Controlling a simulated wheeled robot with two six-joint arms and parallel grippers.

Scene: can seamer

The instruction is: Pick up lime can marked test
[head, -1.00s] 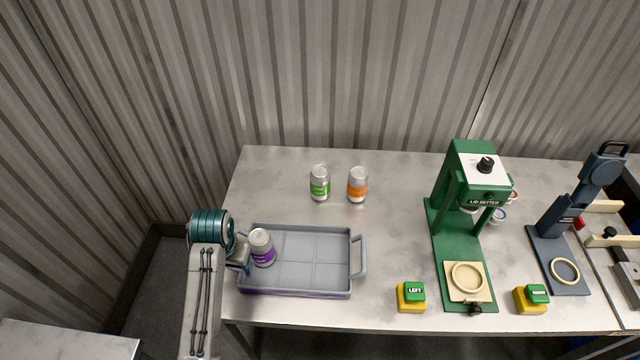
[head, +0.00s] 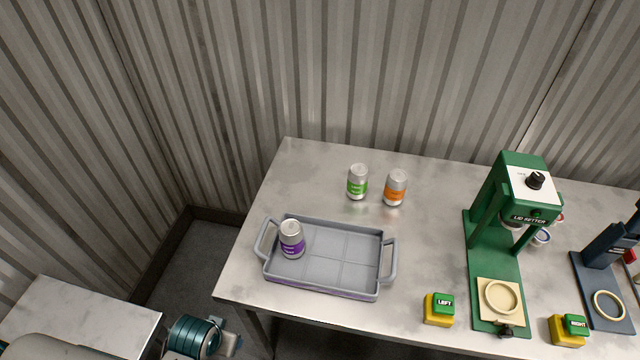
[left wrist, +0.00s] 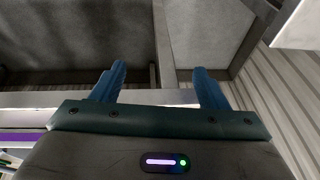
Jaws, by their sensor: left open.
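The lime can (head: 357,182), silver with a lime-green band, stands upright on the back part of the table in the head view. Any "test" marking is too small to read. My left gripper (head: 228,342) is low at the lower left, off the table's front left edge and well away from the can. In the left wrist view its two blue fingers (left wrist: 158,82) are spread apart with nothing between them. My right gripper is in neither view.
An orange-banded can (head: 395,187) stands just right of the lime can. A grey tray (head: 388,262) holds a purple-banded can (head: 291,239). A green lid setter (head: 490,255), a LEFT button (head: 439,308) and a RIGHT button (head: 567,330) are to the right. A second table (head: 85,318) is at lower left.

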